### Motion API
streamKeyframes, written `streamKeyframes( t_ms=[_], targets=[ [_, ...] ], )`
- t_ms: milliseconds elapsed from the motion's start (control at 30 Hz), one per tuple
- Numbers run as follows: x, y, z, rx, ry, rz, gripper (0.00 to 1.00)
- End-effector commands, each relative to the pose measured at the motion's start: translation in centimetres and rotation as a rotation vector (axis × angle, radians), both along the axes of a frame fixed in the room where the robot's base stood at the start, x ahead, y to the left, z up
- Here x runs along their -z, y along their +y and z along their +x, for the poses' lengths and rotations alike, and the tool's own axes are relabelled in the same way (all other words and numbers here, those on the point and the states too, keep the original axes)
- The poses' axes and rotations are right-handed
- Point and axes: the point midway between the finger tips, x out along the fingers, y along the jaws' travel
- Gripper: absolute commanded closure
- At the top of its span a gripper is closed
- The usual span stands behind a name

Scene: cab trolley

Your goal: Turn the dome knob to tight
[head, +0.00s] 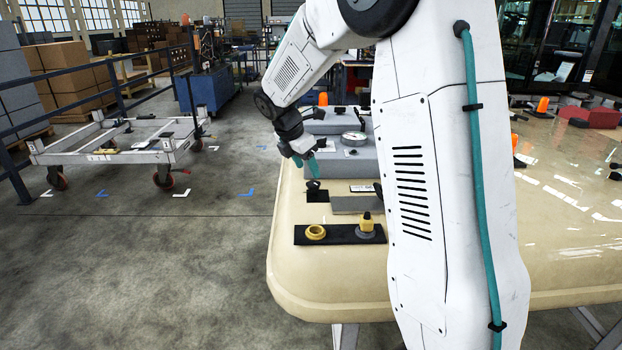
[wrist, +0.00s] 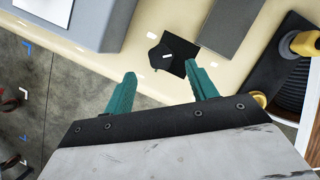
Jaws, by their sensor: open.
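A small black knob (head: 313,185) with a pale pointer mark stands on a black square plate (head: 318,197) on the cream table; I take it as the dome knob. In the wrist view the knob (wrist: 160,56) sits at the left part of its plate (wrist: 181,50), its white mark pointing roughly sideways. My gripper (head: 306,165) is above the knob in the head view. Its teal fingers are apart and empty in the wrist view (wrist: 161,72), with the knob between and just beyond the tips. Any tight marking cannot be read.
A black strip (head: 341,236) holds a yellow ring (head: 316,232) and a yellow-capped fitting (head: 366,225) nearer the table's front. A grey box (head: 340,163) with a dial gauge (head: 354,138) stands behind the knob. A trolley (head: 120,148) stands on the floor at left.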

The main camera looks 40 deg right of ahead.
Motion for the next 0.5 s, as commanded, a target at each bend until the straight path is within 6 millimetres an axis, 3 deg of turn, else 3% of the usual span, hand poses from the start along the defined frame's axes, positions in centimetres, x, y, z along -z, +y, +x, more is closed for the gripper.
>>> streamKeyframes(
  t_ms=[200,500],
  targets=[
    [3.3,-1.3,0.0,0.002,0.002,0.002,0.43],
    [4.8,-1.9,0.0,0.002,-0.001,0.001,0.43]
  ],
)
